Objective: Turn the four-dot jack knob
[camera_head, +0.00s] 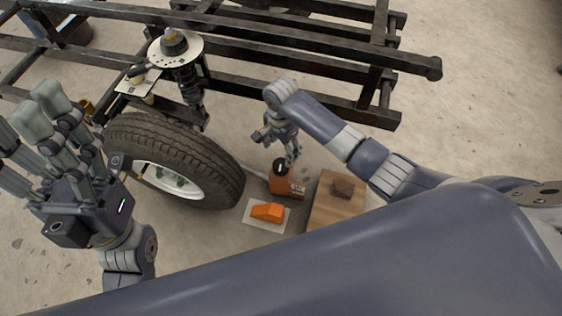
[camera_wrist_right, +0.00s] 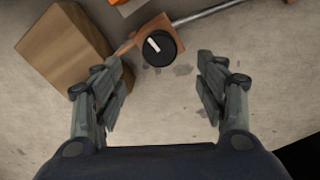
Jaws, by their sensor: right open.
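The orange jack (camera_head: 287,184) stands on the floor to the right of the wheel, with light markings on its side. Its round black knob (camera_head: 280,165) is on top. In the right wrist view the knob (camera_wrist_right: 159,48) shows a white line, and I cannot make out any dots on it. My right gripper (camera_head: 290,158) is over the jack from behind. In the wrist view its two fingers (camera_wrist_right: 160,78) are spread, with nothing between them, and the knob lies ahead between the tips. My left gripper (camera_head: 32,125) is open and empty at the far left.
A tire (camera_head: 190,150) and a black frame (camera_head: 300,40) with a spring strut (camera_head: 188,80) fill the upper left. A wooden box (camera_head: 335,205) stands right of the jack. An orange wedge (camera_head: 267,211) lies on a pale mat (camera_head: 250,216) in front. A grey rod (camera_wrist_right: 215,12) runs from the jack.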

